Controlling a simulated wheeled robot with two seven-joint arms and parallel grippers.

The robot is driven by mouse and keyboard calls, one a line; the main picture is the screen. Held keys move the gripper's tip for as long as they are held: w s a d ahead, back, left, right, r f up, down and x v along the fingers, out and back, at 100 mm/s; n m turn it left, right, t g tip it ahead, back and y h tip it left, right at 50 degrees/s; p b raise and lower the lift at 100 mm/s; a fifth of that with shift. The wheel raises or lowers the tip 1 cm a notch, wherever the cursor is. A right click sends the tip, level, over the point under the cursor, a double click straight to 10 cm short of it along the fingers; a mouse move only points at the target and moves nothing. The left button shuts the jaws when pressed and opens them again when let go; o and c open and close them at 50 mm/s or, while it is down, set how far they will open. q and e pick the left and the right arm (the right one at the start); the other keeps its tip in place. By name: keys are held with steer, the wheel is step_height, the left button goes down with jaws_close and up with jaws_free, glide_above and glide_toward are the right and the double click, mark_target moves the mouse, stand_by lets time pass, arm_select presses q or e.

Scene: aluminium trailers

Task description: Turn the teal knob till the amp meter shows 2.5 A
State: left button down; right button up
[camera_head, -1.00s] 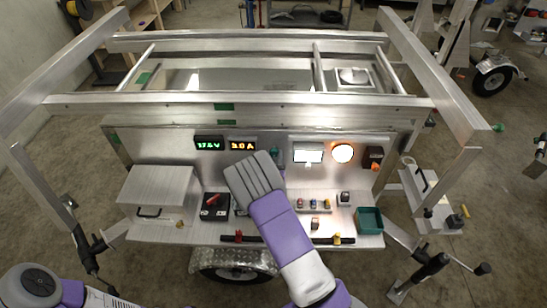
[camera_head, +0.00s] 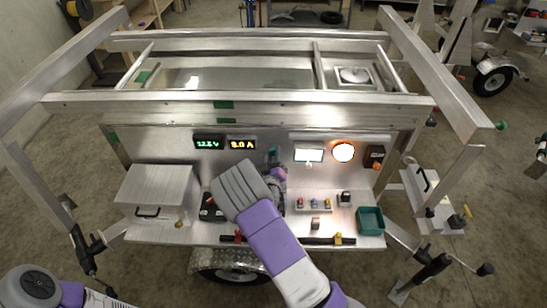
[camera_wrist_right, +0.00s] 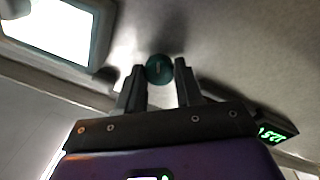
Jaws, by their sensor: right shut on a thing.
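The teal knob (camera_head: 273,152) is on the upright metal panel, right of the meters. In the right wrist view the knob (camera_wrist_right: 160,69) sits between the two fingertips, with a pale mark on its face. My right gripper (camera_wrist_right: 160,82) is shut on it; in the head view its wrist (camera_head: 278,173) is beside the knob and my forearm hides the panel below. The amp meter (camera_head: 242,144) has orange digits that look like 3.0 A, though the first digit is blurred. My left gripper is out of view.
The green volt meter (camera_head: 208,143) is left of the amp meter. A lit white screen (camera_head: 308,154) and a round lamp (camera_head: 343,152) are to the right. Small switches (camera_head: 314,203) and a teal bin (camera_head: 370,220) are on the shelf; a metal box (camera_head: 157,190) is at left.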

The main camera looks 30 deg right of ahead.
steer(key=shift+f+n, duration=0.1)
steer(key=shift+n, duration=1.2)
steer(key=o, duration=1)
steer(key=shift+o, duration=0.2)
steer(key=v, duration=0.7)
steer(key=shift+s, duration=0.3)
steer(key=shift+a+f, duration=0.1)
